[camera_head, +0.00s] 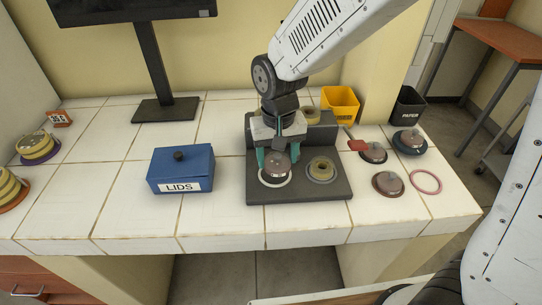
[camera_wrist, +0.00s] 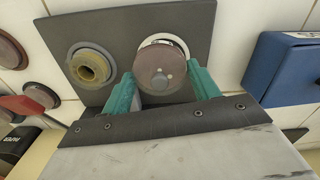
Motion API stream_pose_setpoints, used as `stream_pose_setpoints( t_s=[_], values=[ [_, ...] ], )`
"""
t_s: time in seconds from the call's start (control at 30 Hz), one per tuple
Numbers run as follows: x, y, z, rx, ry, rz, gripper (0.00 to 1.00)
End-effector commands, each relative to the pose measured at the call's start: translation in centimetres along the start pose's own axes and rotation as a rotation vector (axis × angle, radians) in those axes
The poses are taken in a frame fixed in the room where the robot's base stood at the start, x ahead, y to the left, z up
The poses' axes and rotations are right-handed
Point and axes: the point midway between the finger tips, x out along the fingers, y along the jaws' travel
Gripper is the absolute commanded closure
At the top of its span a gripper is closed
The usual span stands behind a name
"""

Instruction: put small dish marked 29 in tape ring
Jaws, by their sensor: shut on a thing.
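My gripper (camera_head: 277,158) is shut on a small round brown-grey dish (camera_head: 275,168), with a teal finger on either side. In the wrist view the dish (camera_wrist: 160,70) sits between the fingertips (camera_wrist: 162,88); no number on it can be read. A white ring (camera_head: 264,182) lies on the dark plate directly under and around the dish. In the wrist view its far edge (camera_wrist: 165,38) shows past the dish, with a small dark marking. I cannot tell whether the dish touches the plate.
A tan roll-like piece (camera_head: 321,168) sits on the dark plate (camera_head: 310,195) beside the dish. Several dishes (camera_head: 387,183), a red tag (camera_head: 358,145) and a pink ring (camera_head: 425,181) lie right. A blue LIDS box (camera_head: 180,167) stands left, with bare tiles between.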

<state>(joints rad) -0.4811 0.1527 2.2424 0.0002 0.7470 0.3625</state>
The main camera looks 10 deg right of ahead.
Motion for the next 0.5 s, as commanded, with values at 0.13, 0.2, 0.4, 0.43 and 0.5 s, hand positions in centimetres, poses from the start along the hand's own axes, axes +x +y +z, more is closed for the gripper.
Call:
stream_pose_setpoints(
  t_s=[0.13, 0.2, 0.4, 0.43, 0.5],
  values=[
    [0.1, -0.2, -0.5, 0.004, 0.0, 0.0, 0.63],
    [1.0, -0.4, -0.5, 0.003, -0.004, 0.002, 0.63],
    [3.6, -0.6, -0.5, -0.001, -0.002, 0.001, 0.63],
    [3.7, -0.7, -0.5, -0.001, 0.0, 0.0, 0.63],
    [3.6, -0.7, -0.6, -0.001, 0.001, 0.0, 0.63]
  ],
)
